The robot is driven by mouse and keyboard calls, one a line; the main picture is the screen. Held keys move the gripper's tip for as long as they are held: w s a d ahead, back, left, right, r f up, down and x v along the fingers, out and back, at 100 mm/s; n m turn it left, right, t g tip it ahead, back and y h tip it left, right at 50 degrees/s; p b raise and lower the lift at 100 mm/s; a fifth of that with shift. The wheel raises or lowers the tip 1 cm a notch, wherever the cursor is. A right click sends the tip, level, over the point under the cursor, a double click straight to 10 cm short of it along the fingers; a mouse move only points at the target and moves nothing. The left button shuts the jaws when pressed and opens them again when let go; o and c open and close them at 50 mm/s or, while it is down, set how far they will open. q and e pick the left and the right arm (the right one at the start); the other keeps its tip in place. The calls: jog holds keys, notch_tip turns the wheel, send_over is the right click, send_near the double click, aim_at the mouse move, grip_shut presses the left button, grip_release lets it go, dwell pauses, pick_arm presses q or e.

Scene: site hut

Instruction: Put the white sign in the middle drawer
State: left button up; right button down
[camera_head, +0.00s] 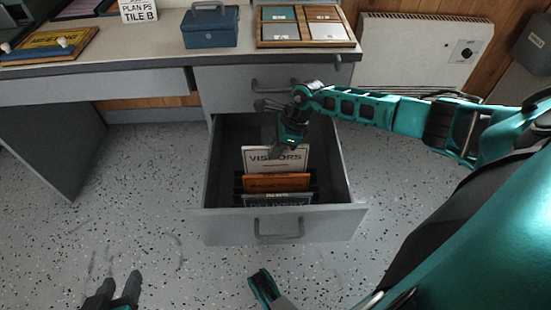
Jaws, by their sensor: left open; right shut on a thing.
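The white sign (262,164), lettered "VISITORS", stands nearly upright inside the open drawer (225,222), behind an orange sign (262,183) and a grey-green sign (290,201). Its lower edge is hidden by the orange sign, so I cannot tell whether it touches the drawer floor. My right gripper (279,150) reaches down into the drawer from above and is shut on the white sign's top edge. My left gripper (118,286) is open and empty, low over the floor at the bottom left, well apart from the drawer.
A shut drawer (225,82) lies above the open one, under the desktop. The speckled floor in front is clear.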

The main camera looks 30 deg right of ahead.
jog(key=b, duration=0.2)
send_over(275, 172)
notch_tip(275, 172, down, 4)
jog(key=shift+w+d+f, duration=0.15)
jog(key=shift+f, duration=0.15)
pick_arm(q)
jog(key=shift+w+d+f, duration=0.1)
jog(key=shift+w+f, duration=0.1)
jog(key=shift+w, duration=0.1)
pick_arm(e)
jog(key=c, duration=1.1)
grip_release()
pick_arm(q)
jog(key=shift+f, duration=0.1)
